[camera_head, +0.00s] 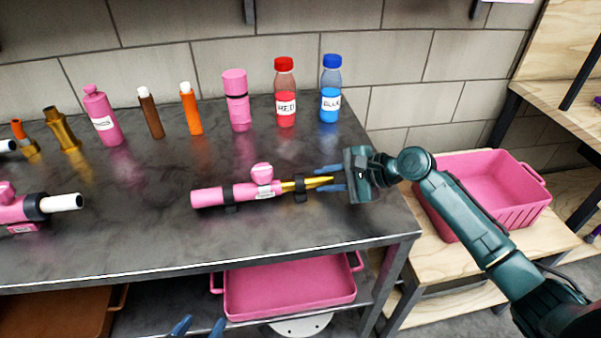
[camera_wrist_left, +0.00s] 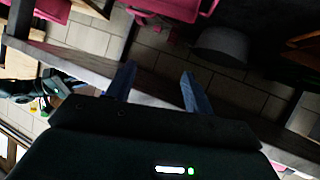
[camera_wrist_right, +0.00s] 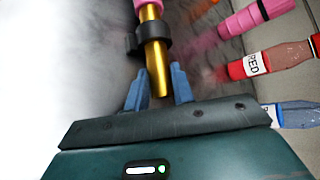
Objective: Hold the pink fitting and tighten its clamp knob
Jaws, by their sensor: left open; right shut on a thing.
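The pink fitting (camera_head: 212,196) lies along the dark worktop in two black holders. Its round pink clamp knob (camera_head: 262,172) stands up from the middle, beside a white label. A brass tube (camera_head: 292,186) extends from its right end; it also shows in the right wrist view (camera_wrist_right: 157,58). My right gripper (camera_head: 330,182) is shut on the free end of this tube, with its blue fingers (camera_wrist_right: 158,88) on either side. My left gripper (camera_head: 199,328) is low at the bottom edge, in front of the table. It is open and empty in the left wrist view (camera_wrist_left: 158,90).
A second pink fitting (camera_head: 12,210) lies at the left. Several bottles and tubes line the back, including a red bottle (camera_head: 285,95) and a blue bottle (camera_head: 330,92). A pink tray (camera_head: 290,312) is below the tabletop; a pink crate (camera_head: 500,215) stands right. The front worktop is clear.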

